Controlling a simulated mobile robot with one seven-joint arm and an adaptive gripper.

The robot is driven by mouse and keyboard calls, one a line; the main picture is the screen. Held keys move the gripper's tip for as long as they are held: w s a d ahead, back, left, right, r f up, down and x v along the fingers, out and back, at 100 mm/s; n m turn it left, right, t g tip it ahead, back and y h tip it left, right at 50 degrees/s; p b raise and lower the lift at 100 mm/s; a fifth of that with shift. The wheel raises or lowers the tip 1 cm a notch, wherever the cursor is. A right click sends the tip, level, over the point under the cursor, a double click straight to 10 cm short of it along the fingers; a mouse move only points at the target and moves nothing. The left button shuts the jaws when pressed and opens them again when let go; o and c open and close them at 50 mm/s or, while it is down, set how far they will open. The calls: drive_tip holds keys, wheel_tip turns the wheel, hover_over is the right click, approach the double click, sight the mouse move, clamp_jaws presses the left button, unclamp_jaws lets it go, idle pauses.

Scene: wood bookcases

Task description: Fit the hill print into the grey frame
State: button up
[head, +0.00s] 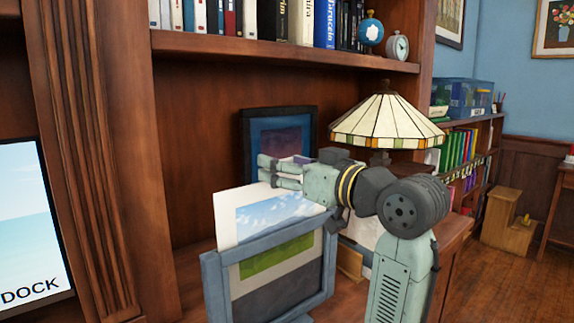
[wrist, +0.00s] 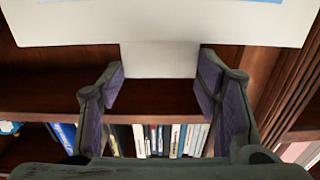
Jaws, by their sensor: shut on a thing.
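The hill print (head: 275,213) has a pale border, a cloudy sky and a green hill. It is partly inside the upright grey frame (head: 212,278), with its upper part standing above the frame's top bar. The green hill shows through the frame opening, above a dark grey lower area. My gripper (head: 270,172) is at the print's top edge. The frame is not seen in the wrist view.
A dark blue framed picture (head: 252,135) stands behind my gripper against the bookcase back. A stained-glass lamp (head: 385,125) stands close behind my arm. A bookshelf (head: 280,44) is overhead. A DOCK poster (head: 30,230) is at far left.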

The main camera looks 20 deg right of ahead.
drive_tip(key=shift+f+b, duration=3.75)
drive_tip(key=shift+f, duration=1.6)
drive_tip(key=o, duration=1.3)
drive_tip(key=shift+o, duration=0.2)
approach(280, 217)
drive_tip(key=v, duration=0.4)
drive_tip(key=shift+r, duration=0.1)
drive_tip(key=shift+s, duration=0.1)
